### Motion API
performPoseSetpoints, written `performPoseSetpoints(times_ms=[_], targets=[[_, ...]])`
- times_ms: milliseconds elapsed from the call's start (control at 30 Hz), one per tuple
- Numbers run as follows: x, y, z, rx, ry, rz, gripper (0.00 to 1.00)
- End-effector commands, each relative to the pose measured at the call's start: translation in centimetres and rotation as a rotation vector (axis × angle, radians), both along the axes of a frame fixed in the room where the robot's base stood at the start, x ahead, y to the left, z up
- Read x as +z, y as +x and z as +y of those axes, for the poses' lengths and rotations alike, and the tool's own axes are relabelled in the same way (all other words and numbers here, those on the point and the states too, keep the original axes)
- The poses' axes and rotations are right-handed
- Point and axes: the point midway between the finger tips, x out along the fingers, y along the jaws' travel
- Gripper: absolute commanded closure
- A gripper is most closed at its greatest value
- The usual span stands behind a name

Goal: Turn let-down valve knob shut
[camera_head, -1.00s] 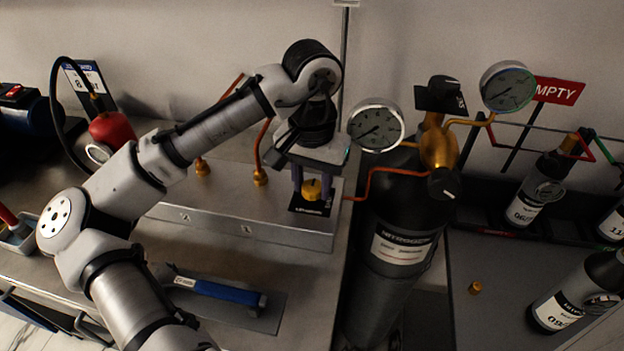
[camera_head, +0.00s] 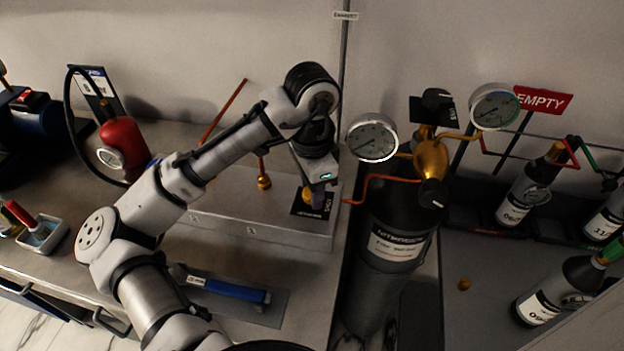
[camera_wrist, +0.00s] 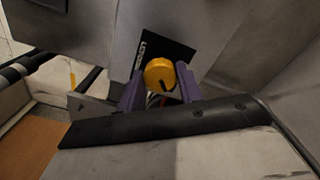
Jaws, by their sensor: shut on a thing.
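The yellow let-down valve knob (camera_head: 307,195) stands on a black label plate (camera_head: 313,209) on top of the grey metal box (camera_head: 262,222). My gripper (camera_head: 317,197) is over it, and its purple fingers partly hide the knob in the head view. In the wrist view the knob (camera_wrist: 160,74) shows a dark pointer mark on its face. The fingers of my gripper (camera_wrist: 160,88) stand on both sides of it and are shut on it. The label lettering is only partly readable.
A black nitrogen cylinder (camera_head: 392,262) with a brass regulator (camera_head: 431,158) and two gauges stands close to the right of the box. A copper pipe (camera_head: 362,182) runs between them. A blue-handled tool (camera_head: 230,290) lies in front. A red extinguisher-like bottle (camera_head: 122,141) stands left.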

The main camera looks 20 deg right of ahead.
Motion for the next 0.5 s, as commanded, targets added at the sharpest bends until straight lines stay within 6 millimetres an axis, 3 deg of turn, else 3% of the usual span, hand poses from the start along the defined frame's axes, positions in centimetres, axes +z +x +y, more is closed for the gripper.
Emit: performPoseSetpoints(times_ms=[500], targets=[[0.17, 0.14, -0.04, -0.475, -0.001, -0.002, 0.87]])
